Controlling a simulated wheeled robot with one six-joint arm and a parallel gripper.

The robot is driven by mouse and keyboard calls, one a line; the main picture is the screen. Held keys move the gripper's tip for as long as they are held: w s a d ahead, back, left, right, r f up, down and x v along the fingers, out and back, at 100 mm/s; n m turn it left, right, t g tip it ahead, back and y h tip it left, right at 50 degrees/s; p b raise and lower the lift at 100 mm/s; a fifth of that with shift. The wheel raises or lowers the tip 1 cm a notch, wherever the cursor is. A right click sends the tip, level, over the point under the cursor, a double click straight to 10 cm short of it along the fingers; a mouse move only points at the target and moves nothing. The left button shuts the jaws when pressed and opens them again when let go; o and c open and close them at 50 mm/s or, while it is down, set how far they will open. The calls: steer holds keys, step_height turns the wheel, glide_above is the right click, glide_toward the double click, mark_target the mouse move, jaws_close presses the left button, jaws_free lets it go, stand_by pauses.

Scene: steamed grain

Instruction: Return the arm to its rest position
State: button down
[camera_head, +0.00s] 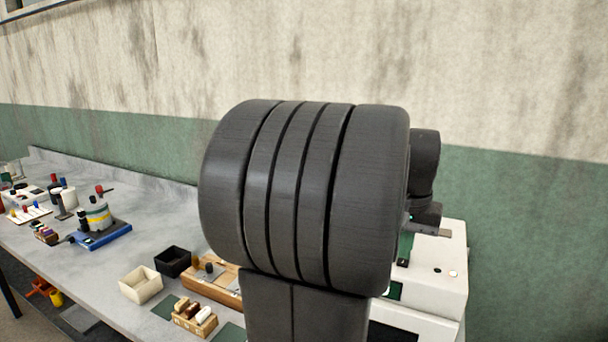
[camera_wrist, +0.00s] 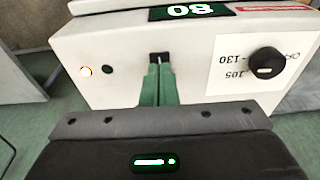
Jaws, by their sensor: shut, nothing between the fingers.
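My gripper (camera_wrist: 160,84) shows in the wrist view as two greenish fingers pressed together with nothing between them. Its tips are close to a dark slot (camera_wrist: 160,57) with a small light lever on the front of a white machine (camera_wrist: 110,55); I cannot tell whether they touch. The machine has a lit display (camera_wrist: 190,12) that appears upside down as "80", and a black dial (camera_wrist: 266,64) with markings. In the head view my dark arm fills the middle and hides much of the white machine (camera_head: 440,270) behind it. I cannot make out the fingers there.
A grey bench (camera_head: 100,265) runs along the wall. On it stand a cream open box (camera_head: 141,285), a black open box (camera_head: 173,261), a wooden block with several small pieces (camera_head: 194,318), a wooden board (camera_head: 222,290) and a blue-based device (camera_head: 100,236). Space above the bench at left is clear.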

steer(key=shift+f, duration=0.5)
steer(key=shift+r, duration=0.15)
